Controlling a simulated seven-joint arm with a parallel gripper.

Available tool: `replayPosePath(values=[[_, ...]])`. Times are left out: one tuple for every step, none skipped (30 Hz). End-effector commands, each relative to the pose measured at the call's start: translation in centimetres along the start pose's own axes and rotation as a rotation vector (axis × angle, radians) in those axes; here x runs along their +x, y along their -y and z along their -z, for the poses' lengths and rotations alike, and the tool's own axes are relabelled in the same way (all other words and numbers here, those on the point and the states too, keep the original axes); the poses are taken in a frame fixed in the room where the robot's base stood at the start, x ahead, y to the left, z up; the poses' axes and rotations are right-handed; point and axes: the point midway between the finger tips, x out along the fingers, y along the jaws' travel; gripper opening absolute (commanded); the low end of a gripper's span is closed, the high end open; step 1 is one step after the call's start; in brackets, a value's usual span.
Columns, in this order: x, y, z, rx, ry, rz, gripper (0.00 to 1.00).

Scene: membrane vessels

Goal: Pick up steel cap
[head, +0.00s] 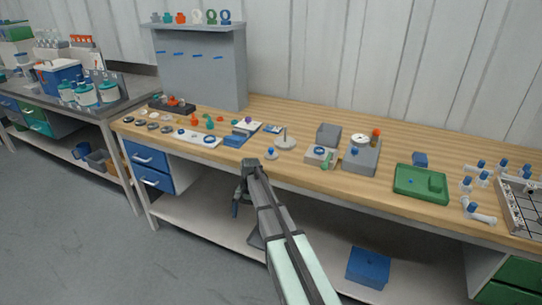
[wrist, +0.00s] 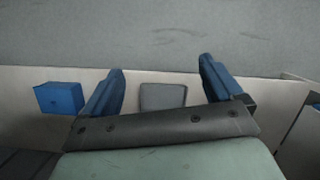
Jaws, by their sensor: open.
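I cannot tell for sure which item is the steel cap. Several small dark grey round pieces (head: 153,127) lie on the left end of the wooden workbench (head: 270,112) in the head view, and one of them may be it. A round pale grey disc with a thin upright rod (head: 285,143) stands near the bench's middle. My gripper (head: 236,209) hangs in front of the bench's front edge, below the top. In the wrist view my gripper (wrist: 160,75) is open, its blue fingers wide apart and nothing held between them.
A blue box (head: 368,266) and a grey square lid-like thing (wrist: 163,97) are on the lower shelf. The bench holds a green tray (head: 422,183), a grey block (head: 361,156) and several small parts. A grey panel rack (head: 200,65) stands at the back left.

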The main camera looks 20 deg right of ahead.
Motion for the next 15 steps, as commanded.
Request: replayPosePath(values=[[-2.3, 0.8, 1.1, 0.012, -0.012, 0.012, 0.93], [-3.5, 1.1, 1.4, 0.018, -0.016, 0.018, 0.93], [-5.0, 1.5, 1.8, 0.028, -0.021, 0.025, 0.93], [-6.2, 1.8, 2.1, 0.037, -0.026, 0.031, 0.93], [-7.4, 2.0, 2.3, 0.046, -0.031, 0.036, 0.93], [-8.9, 2.3, 2.7, 0.061, -0.037, 0.041, 0.93], [-10.1, 2.5, 3.0, 0.075, -0.042, 0.045, 0.93], [-11.3, 2.6, 3.3, 0.091, -0.049, 0.050, 0.93], [-12.9, 2.8, 3.7, 0.118, -0.057, 0.054, 0.93], [-14.1, 2.8, 4.0, 0.143, -0.063, 0.057, 0.93], [-15.3, 2.8, 4.3, 0.174, -0.070, 0.059, 0.93], [-17.1, 2.8, 4.8, 0.220, -0.082, 0.062, 0.93], [-18.3, 2.7, 5.1, 0.261, -0.092, 0.064, 0.93], [-19.7, 2.5, 5.5, 0.306, -0.102, 0.066, 0.93], [-21.4, 2.3, 6.0, 0.371, -0.115, 0.068, 0.93]])
